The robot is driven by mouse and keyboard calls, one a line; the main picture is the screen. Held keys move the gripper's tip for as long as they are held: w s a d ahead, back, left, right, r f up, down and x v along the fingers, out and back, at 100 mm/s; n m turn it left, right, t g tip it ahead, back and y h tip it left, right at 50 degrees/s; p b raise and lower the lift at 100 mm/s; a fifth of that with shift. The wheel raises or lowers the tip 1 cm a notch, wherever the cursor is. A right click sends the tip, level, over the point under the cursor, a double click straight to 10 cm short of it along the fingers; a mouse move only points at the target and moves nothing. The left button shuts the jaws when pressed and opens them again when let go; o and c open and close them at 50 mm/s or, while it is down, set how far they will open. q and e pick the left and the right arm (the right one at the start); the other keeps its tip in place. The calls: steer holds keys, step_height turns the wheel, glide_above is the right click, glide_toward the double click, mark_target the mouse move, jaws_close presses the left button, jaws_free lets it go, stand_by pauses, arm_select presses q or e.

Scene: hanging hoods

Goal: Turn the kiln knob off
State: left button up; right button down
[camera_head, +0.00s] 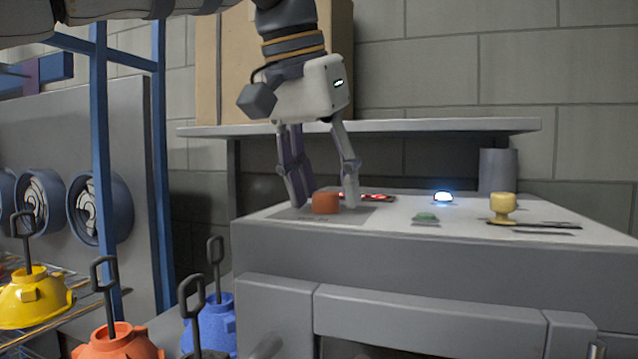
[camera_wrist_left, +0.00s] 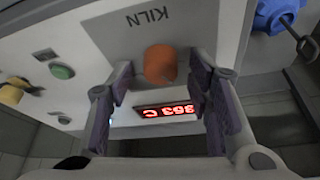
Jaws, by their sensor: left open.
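The kiln knob is an orange-red round knob (camera_head: 326,203) on the sloping top of the grey kiln panel (camera_head: 430,240). In the left wrist view the knob (camera_wrist_left: 160,63) sits under the word KILN, which appears upside down. My left gripper (camera_head: 325,193) points down at the panel, open, with one finger on each side of the knob. In the left wrist view its fingers (camera_wrist_left: 160,95) stand apart, and gaps show between them and the knob. Whether the fingertips touch the panel is unclear. My right gripper is not in view.
A lit red digit display (camera_wrist_left: 165,112) lies beside the knob. A green button (camera_head: 426,217), a glowing white-blue light (camera_head: 443,197) and a yellow knob (camera_head: 503,207) are further right. A shelf (camera_head: 430,126) with a cardboard box (camera_head: 232,70) is behind. Coloured hoods hang left.

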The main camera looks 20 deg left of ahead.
arm_select(q)
steer(key=shift+s, duration=0.3)
steer(key=shift+w+a, duration=0.1)
steer(key=shift+w, duration=0.15)
steer(key=shift+w+f, duration=0.1)
steer(key=shift+w, duration=0.05)
steer(key=c, duration=0.4)
jaws_close()
steer(key=shift+n, duration=0.4)
steer(key=shift+n+y, duration=1.1)
steer(key=shift+n, duration=1.4)
